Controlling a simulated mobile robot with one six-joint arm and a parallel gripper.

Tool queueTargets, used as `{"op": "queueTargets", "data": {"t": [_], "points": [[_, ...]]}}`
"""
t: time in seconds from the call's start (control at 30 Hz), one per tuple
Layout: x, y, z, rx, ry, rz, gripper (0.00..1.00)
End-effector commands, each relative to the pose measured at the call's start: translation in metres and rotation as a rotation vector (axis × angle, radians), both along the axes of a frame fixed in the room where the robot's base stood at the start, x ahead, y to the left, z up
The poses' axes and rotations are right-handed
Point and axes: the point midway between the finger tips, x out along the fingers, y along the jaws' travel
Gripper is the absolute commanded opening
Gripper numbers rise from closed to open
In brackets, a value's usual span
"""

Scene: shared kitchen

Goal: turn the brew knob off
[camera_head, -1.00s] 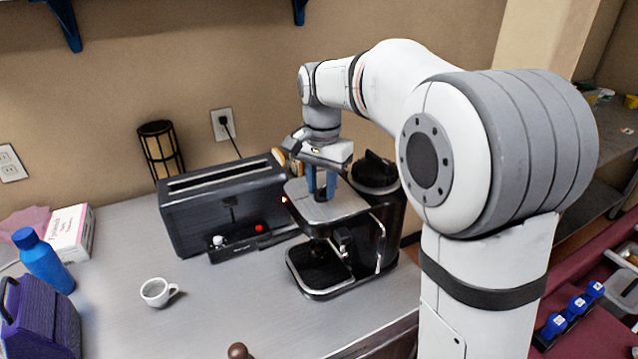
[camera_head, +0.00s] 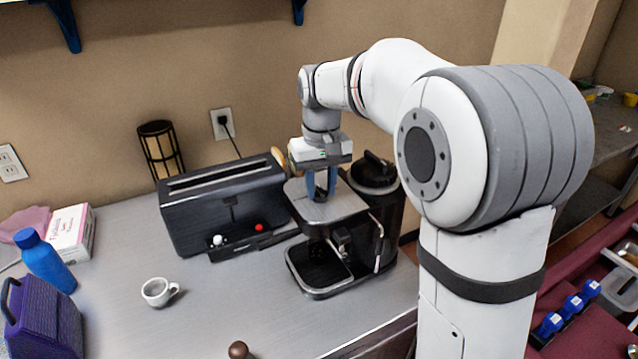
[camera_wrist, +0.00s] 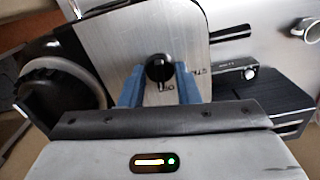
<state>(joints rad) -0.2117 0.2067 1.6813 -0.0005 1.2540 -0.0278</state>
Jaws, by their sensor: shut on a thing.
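The brew knob (camera_wrist: 159,69) is a round black knob on the brushed metal top of the coffee machine (camera_head: 343,207). My gripper (camera_head: 321,192) reaches down onto the machine's top from above. In the wrist view its two blue fingers stand on either side of the knob, shut on it. A pale mark shows at the knob's lower edge, with small lettering (camera_wrist: 200,72) to its right and more just below. The lettering is too small to read surely. In the head view the fingers mostly hide the knob.
A black toaster (camera_head: 222,205) stands close to the machine's left. A black lidded hopper (camera_head: 373,172) rises at its back right. A white cup (camera_head: 157,292) stands on the counter at front left, with clear counter around it. A blue bottle (camera_head: 43,260) is further left.

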Motion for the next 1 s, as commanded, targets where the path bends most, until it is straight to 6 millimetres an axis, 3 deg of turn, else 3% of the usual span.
{"op": "queueTargets", "data": {"t": [0.33,0.87,0.9,1.0], "points": [[0.0002,0.0006,0.0001,0.0,-0.001,0.138,0.06],[0.0001,0.0009,0.0001,0.001,-0.001,0.162,0.06],[0.0001,0.0009,0.0001,0.001,-0.001,0.162,0.31],[0.0001,0.0009,0.0001,0.001,-0.001,0.162,0.39]]}}
